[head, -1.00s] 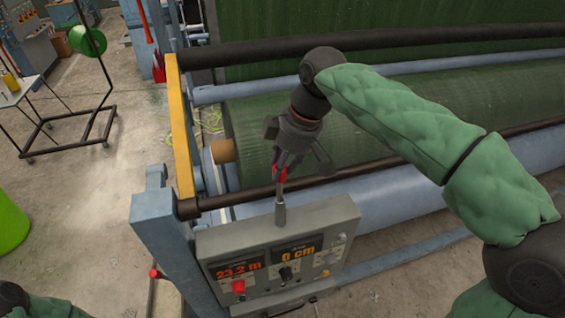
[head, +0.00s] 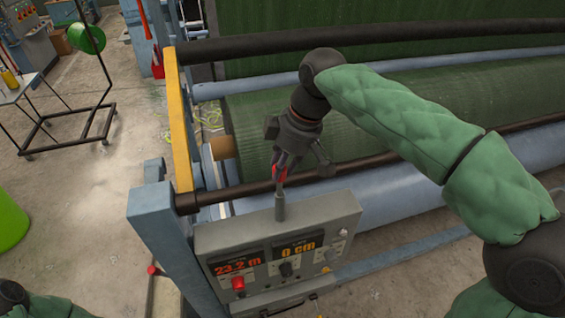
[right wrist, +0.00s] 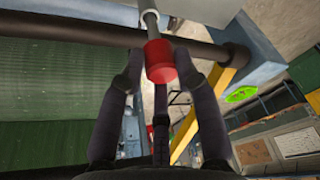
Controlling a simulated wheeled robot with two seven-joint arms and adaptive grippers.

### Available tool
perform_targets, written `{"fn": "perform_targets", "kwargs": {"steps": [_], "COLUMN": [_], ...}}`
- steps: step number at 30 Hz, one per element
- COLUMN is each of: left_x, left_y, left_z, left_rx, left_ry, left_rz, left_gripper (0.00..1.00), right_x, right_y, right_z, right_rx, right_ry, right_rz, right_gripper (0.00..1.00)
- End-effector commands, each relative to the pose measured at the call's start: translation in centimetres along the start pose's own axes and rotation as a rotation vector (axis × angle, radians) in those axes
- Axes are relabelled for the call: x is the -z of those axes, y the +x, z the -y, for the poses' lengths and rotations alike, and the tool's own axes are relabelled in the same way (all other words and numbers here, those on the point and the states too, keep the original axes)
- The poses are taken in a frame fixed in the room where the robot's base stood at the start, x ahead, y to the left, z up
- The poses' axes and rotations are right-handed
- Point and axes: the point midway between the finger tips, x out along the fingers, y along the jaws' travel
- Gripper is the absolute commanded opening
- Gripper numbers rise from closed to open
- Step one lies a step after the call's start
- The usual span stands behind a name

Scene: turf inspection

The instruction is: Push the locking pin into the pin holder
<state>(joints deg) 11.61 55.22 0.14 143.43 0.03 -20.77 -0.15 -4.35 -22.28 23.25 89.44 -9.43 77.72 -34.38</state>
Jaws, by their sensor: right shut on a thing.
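The locking pin shows as a red grip (head: 277,173) with a grey shaft below it. My right gripper (head: 279,178) is shut on the red grip, above the grey control box. In the right wrist view, the red grip (right wrist: 160,61) sits between the two dark fingers (right wrist: 160,78), and the grey shaft runs up into a pale collar (right wrist: 148,16). The pin holder seems to be the upright grey tube (head: 280,207) on the box, in line with the pin. How deep the shaft sits is unclear. My left gripper is outside the frame; only part of its arm shows at lower left.
A yellow upright (head: 179,130) and blue post (head: 152,215) stand left.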

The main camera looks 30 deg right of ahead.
Motion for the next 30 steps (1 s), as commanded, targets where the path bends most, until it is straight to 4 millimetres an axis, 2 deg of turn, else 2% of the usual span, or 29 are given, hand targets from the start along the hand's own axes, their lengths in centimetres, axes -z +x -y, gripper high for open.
{"fn": "perform_targets", "kwargs": {"steps": [30], "left_x": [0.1], "left_y": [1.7], "left_z": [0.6], "left_rx": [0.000], "left_ry": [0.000], "left_rz": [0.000], "left_gripper": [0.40], "right_x": [-0.7], "right_y": [2.1], "right_z": [-0.1], "right_rx": [-0.001], "right_ry": [0.000], "right_rz": [-0.001], "right_gripper": [0.00]}}
